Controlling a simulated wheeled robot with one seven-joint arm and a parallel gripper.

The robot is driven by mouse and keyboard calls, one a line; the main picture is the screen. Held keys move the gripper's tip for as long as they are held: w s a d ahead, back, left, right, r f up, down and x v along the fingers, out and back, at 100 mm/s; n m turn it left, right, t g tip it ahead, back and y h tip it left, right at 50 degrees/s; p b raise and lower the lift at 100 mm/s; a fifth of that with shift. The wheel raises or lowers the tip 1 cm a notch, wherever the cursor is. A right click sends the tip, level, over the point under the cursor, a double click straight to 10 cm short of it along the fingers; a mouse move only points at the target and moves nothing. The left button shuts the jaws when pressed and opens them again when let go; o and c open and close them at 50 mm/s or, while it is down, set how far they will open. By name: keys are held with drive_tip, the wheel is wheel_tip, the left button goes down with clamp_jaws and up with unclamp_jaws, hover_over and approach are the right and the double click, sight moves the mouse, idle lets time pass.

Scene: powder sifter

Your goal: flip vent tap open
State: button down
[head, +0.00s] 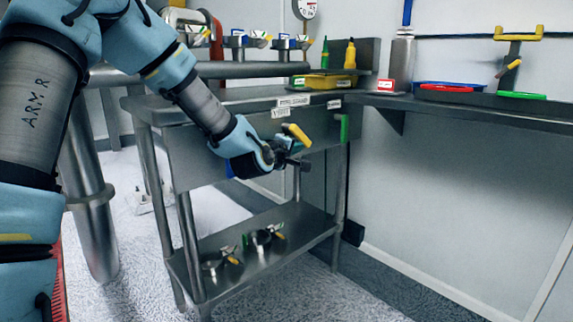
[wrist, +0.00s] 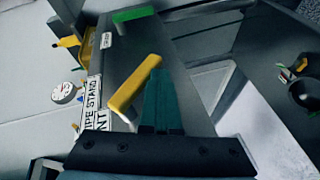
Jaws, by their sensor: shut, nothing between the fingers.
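The vent tap's yellow handle (head: 297,134) sticks out from the front panel of the steel bench, beside the label plates (head: 281,112), and slants down to the right. In the wrist view the yellow handle (wrist: 134,86) lies just left of my fingers, its upper end close to the fingertips. I cannot tell whether they touch. My gripper (head: 301,163) is shut and empty, just below the handle in the head view. In the wrist view its teal fingers (wrist: 159,78) are together. The tap's body behind the handle is mostly hidden.
A green handle (head: 343,128) is to the right on the same bench (head: 225,150). Small valves with yellow handles (head: 262,238) stand on the lower shelf. A yellow tray (head: 328,85) and bottles are on top. The floor at front right is clear.

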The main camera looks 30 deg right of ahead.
sight(307, 138)
drive_tip(key=d+n+t+h+b, duration=0.1)
drive_tip(key=b, duration=0.2)
drive_tip(key=d+n+t+h+b, duration=0.1)
drive_tip(key=h+b, duration=0.1)
drive_tip(key=b, duration=0.2)
drive_tip(key=d+n+t+h+b, duration=0.1)
drive_tip(key=t+h+b, duration=0.1)
drive_tip(key=b, duration=0.1)
drive_tip(key=shift+w+r, duration=0.3)
drive_tip(key=shift+r, duration=0.05)
drive_tip(key=shift+d+r+b, duration=0.1)
drive_tip(key=shift+r+b, duration=0.25)
drive_tip(key=shift+b, duration=0.15)
drive_tip(key=shift+d, duration=0.1)
